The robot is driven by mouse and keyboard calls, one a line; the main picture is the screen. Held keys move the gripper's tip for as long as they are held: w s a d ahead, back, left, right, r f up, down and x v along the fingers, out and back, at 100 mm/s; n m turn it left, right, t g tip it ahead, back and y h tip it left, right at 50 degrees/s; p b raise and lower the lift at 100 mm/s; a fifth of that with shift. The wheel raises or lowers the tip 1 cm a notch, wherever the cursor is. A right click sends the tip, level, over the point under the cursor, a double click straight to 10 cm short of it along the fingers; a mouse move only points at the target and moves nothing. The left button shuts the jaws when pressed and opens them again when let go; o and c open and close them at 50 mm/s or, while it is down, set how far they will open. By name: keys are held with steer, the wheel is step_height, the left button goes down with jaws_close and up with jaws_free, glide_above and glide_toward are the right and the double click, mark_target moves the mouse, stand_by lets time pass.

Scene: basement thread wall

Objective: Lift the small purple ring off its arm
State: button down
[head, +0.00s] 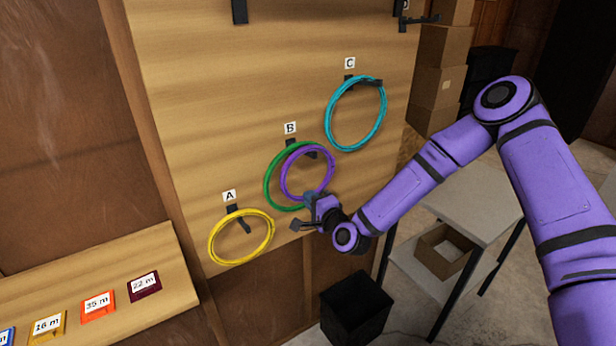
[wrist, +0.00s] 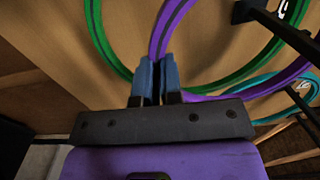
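The small purple ring (head: 333,168) hangs on the black arm marked B (head: 311,154), in front of a larger green ring (head: 267,190) on the same arm. My gripper (head: 309,199) is at the purple ring's lower edge. In the wrist view, its two blue fingers (wrist: 157,78) are close together with the purple ring (wrist: 168,22) passing between them. They look shut on it. The green ring (wrist: 104,50) passes behind the fingers, apart from them. Arm B (wrist: 280,26) shows at the upper right of the wrist view.
A yellow ring (head: 212,250) hangs on arm A (head: 240,220), lower left. A cyan ring (head: 329,120) hangs on arm C (head: 365,83), upper right. A black bin (head: 355,310) and a grey table (head: 470,205) stand below right. A ledge with labelled tags (head: 145,286) is lower left.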

steer(key=shift+r, duration=0.8)
steer(key=r+v, duration=0.1)
steer(key=v, duration=0.9)
steer(key=shift+r, duration=0.35)
